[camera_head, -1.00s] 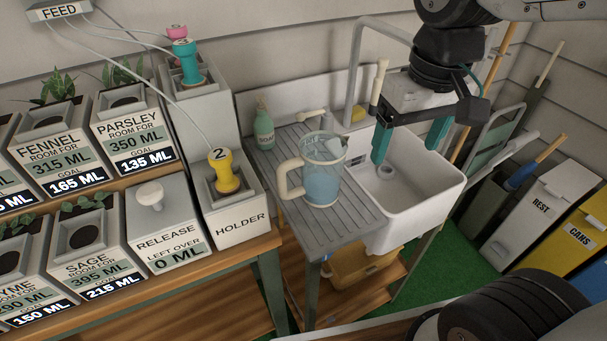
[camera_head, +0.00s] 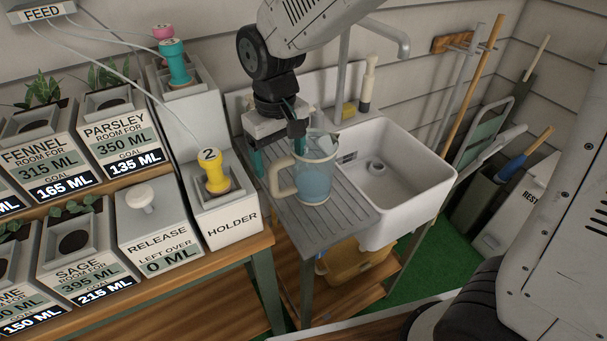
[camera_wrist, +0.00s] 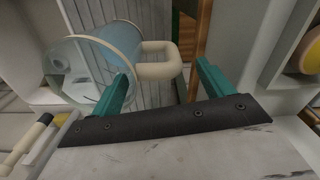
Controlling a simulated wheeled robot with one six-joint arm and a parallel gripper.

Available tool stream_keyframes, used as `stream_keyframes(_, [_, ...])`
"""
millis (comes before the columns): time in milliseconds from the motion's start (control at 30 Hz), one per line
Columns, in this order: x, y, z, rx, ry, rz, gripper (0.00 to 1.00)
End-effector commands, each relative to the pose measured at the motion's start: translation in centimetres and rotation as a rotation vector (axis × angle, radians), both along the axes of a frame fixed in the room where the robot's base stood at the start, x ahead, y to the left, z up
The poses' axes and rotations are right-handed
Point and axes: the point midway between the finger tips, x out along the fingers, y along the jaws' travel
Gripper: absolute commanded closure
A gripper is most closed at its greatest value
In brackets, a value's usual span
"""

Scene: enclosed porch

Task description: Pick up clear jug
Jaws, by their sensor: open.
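The clear jug (camera_head: 317,182) stands upright on the grey ribbed drainboard beside the sink. It has a cream handle on its left side, a cream rim and bluish contents or tint. My gripper (camera_head: 279,158) is open, just behind and above the jug's handle side, its teal fingers pointing down. In the wrist view, the jug (camera_wrist: 112,45) is at upper left, and its cream handle (camera_wrist: 160,62) shows beyond and between the open fingers of my gripper (camera_wrist: 168,85). I cannot tell whether a finger touches the jug.
The white sink basin (camera_head: 400,205) is right of the jug, with a tap arching above it. The grey holder (camera_head: 228,222) with a yellow plug labelled 2 stands close on the left. A yellow sponge (camera_head: 349,109) and a brush (camera_head: 367,85) are behind the sink.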

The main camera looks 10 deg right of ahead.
Motion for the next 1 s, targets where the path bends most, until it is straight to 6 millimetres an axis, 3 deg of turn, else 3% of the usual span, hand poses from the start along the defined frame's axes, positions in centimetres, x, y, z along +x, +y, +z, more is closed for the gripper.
stream_keyframes(200, [-0.1,0.0,-2.7,-0.001,0.002,-0.001,0.2])
stream_keyframes(467, [-0.1,0.1,-2.9,0.0,0.0,0.0,0.2])
stream_keyframes(667, [-0.1,0.1,-2.8,0.0,0.0,0.0,0.76])
stream_keyframes(1000, [-0.1,0.1,-2.9,0.0,0.0,0.0,0.84])
